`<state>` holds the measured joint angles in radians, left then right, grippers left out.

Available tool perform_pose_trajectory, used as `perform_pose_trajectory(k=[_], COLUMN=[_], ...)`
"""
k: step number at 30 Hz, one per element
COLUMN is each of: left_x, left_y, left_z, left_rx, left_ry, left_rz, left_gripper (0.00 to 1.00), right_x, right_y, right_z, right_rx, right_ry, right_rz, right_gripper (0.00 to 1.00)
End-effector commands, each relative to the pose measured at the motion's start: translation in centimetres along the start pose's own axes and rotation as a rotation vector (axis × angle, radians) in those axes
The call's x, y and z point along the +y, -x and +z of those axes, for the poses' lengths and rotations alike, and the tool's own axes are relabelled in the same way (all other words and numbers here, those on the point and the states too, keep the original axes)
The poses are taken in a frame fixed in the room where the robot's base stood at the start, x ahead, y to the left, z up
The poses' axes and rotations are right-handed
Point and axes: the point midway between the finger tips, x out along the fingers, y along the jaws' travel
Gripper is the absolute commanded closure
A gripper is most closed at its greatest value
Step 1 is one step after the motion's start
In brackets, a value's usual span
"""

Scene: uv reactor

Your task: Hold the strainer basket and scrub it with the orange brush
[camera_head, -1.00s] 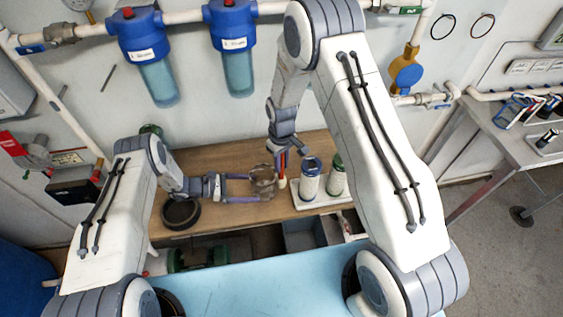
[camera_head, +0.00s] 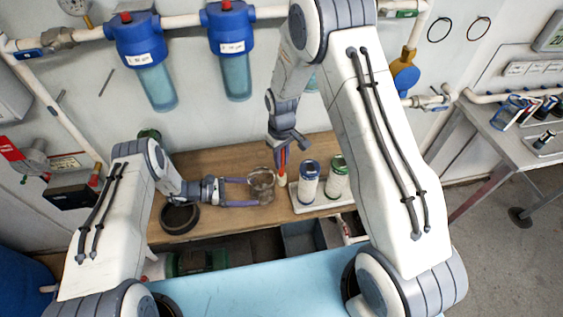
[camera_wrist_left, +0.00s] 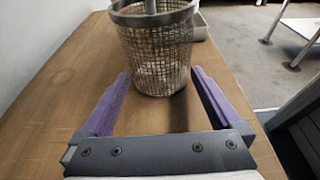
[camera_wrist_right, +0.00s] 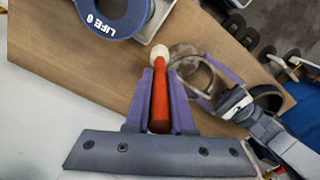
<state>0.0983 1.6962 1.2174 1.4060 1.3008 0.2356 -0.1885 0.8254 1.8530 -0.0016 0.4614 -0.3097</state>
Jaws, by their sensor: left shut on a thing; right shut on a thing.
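The strainer basket (camera_head: 261,187) is a grey mesh cup held upright above the wooden bench at the fingertips of my left gripper (camera_head: 243,192). In the left wrist view the basket (camera_wrist_left: 155,60) sits between the purple fingers, with a grey rod rising from its middle. My right gripper (camera_head: 284,150) is shut on the orange brush (camera_head: 282,165), which points down just right of the basket. In the right wrist view the brush (camera_wrist_right: 159,100) has an orange handle and a pale round end, close beside the basket's rim (camera_wrist_right: 187,50). Whether they touch is unclear.
A dark ring (camera_head: 180,217) lies on the bench at the left. Blue filter housings (camera_head: 230,45) hang on the wall behind. Bare wood (camera_head: 215,157) shows at the back.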

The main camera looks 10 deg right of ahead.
Motion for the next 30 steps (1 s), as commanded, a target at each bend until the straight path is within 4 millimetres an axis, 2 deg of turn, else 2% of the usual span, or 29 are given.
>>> perform_pose_trajectory(k=[20,30], left_x=[0.0,0.0], left_y=[0.0,0.0], left_z=[0.0,0.0], left_rx=[-0.001,-0.001], left_ry=[0.000,0.000], left_rz=[0.000,0.000], left_gripper=[0.33,0.33], right_x=[-0.5,-0.5], right_y=[-0.1,-1.9], right_z=[-0.2,-0.2], right_rx=[-0.001,-0.002], right_ry=[0.001,0.000], right_rz=[0.000,-0.001], right_gripper=[1.00,1.00])
